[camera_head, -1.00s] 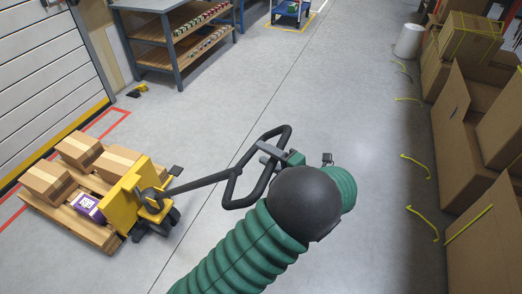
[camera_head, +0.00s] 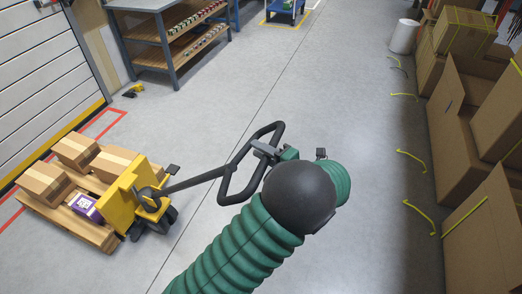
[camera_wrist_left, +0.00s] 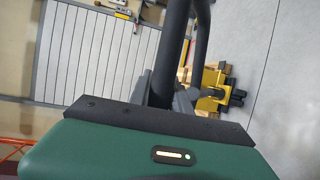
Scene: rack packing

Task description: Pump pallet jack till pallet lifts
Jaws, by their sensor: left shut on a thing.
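The yellow pallet jack (camera_head: 122,197) stands at the lower left in the head view, its forks hidden under the wooden pallet (camera_head: 93,232). Its dark handle (camera_head: 232,178) slants up to the right and ends in a black loop. My left gripper (camera_head: 268,152) is shut on the handle loop; its fingers are partly hidden by my green arm. In the left wrist view the black handle bar (camera_wrist_left: 168,55) rises from behind my gripper, and the yellow jack (camera_wrist_left: 213,80) shows beyond it. Cartons (camera_head: 44,184) and a purple-and-white box (camera_head: 84,205) lie on the pallet. My right gripper is out of view.
Large cardboard boxes (camera_head: 470,140) line the right side, with yellow straps (camera_head: 411,160) on the floor beside them. A shelf bench (camera_head: 165,45) stands at the back left. A white shutter door (camera_head: 45,70) is behind the pallet. The middle floor is clear.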

